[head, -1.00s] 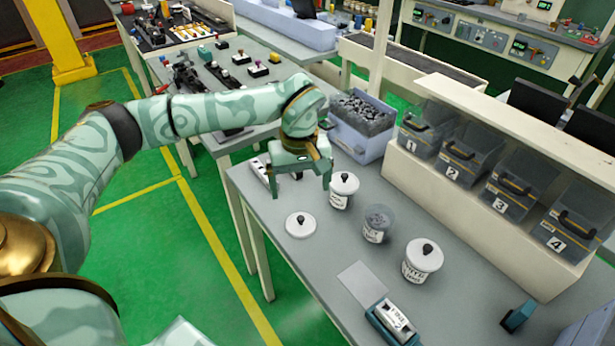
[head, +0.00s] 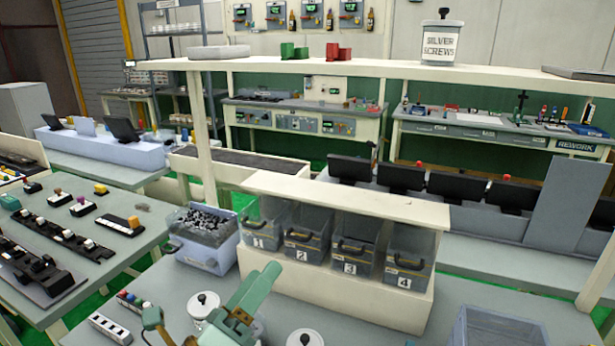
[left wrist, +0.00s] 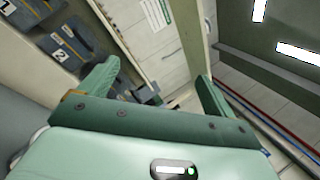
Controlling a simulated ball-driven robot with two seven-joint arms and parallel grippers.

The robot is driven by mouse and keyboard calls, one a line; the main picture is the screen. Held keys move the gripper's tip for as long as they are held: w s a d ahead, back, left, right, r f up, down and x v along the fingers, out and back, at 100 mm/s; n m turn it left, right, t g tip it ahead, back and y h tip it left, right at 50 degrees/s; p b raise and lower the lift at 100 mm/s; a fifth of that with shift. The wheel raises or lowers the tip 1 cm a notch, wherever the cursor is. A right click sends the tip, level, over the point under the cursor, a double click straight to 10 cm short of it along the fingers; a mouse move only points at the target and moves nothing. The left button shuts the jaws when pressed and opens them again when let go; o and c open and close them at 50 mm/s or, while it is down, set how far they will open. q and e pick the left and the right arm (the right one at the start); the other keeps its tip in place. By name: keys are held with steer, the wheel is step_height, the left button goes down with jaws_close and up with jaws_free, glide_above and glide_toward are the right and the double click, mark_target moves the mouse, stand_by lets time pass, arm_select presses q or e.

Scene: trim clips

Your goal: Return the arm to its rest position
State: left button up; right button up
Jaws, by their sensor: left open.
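My left gripper (head: 256,290) shows at the bottom of the head view, pale green, in front of the numbered bins and above the near bench. It points upward and away. In the left wrist view its two fingers (left wrist: 155,85) stand wide apart with nothing between them. The rest of my left arm is mostly below the head view's edge. My right gripper is not in view.
Numbered clear bins (head: 349,259) stand under a cream shelf (head: 345,200) just beyond the gripper. A blue-grey crate of dark parts (head: 203,239) is to their left. White lidded jars (head: 204,304) stand close beside the gripper.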

arm_select(q)
steer(key=s+a+f+n+g+y, duration=0.2)
steer(key=a+f+n+y, duration=0.5)
steer(key=a+n+y, duration=0.15)
steer(key=s+a+f+n+g+y, duration=0.2)
steer(key=a+f+n+y, duration=0.45)
steer(key=n, duration=0.35)
steer(key=s+a+f+n+g+y, duration=0.1)
steer(key=s+a+f+n+g, duration=0.35)
steer(key=s, duration=0.25)
steer(key=s+a+f+n+g+y, duration=0.1)
steer(key=s+a+f+n+g, duration=0.25)
steer(key=s+f, duration=0.3)
steer(key=s+d+f+g+h+p, duration=0.1)
steer(key=s+d+f+p, duration=0.15)
steer(key=f, duration=0.75)
steer(key=s+d+f+g+h+p, duration=0.2)
steer(key=d+f, duration=0.1)
steer(key=f, duration=0.7)
steer(key=s+f+n+g+p, duration=0.1)
steer(key=s+f+p, duration=0.1)
steer(key=s+f, duration=0.4)
steer(key=s+f+n+g+h+p, duration=0.1)
steer(key=s+f, duration=0.5)
steer(key=s, duration=0.7)
steer(key=shift+n+p, duration=0.35)
steer(key=shift+p, duration=0.1)
steer(key=shift+a, duration=0.1)
